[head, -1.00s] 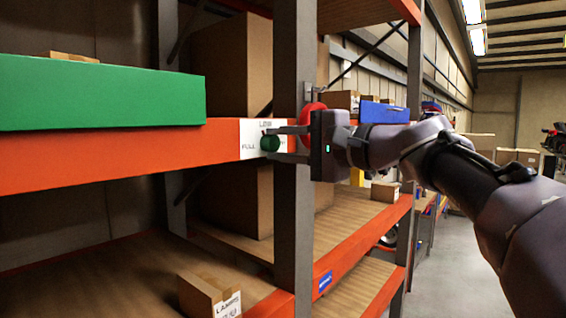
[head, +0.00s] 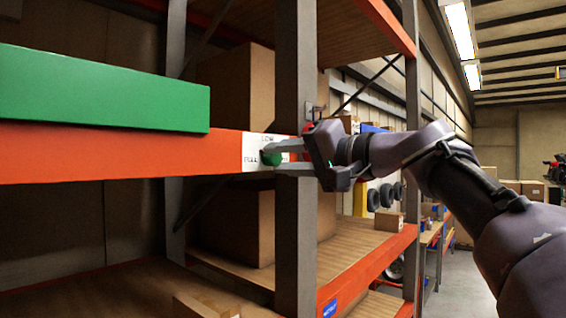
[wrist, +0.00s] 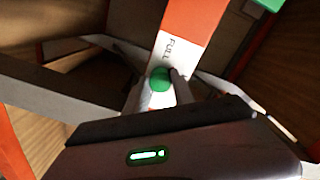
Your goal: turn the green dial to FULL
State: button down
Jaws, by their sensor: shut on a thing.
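The green dial (head: 269,159) sits on a white label plate (head: 250,143) on the orange shelf beam. The plate reads LOW at the top and FULL at the left; its right part is hidden by my fingers. My gripper (head: 273,158) reaches in from the right with its fingers closed on the dial, and its body is tilted. In the wrist view the dial (wrist: 160,80) is between the fingertips, with the word FULL just above it. I cannot tell which mark the dial points at.
A grey upright post (head: 295,230) stands close beside my gripper. A red round thing (head: 308,128) is partly hidden behind the gripper. A long green box (head: 100,92) rests on the beam at the left.

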dwell(0.4)
jog(key=c, duration=1.1)
grip_release()
jog(key=shift+o, duration=0.2)
jog(key=v, duration=1.7)
jog(key=shift+d+b, duration=0.25)
jog(key=shift+b, duration=0.1)
jog(key=shift+s, duration=0.1)
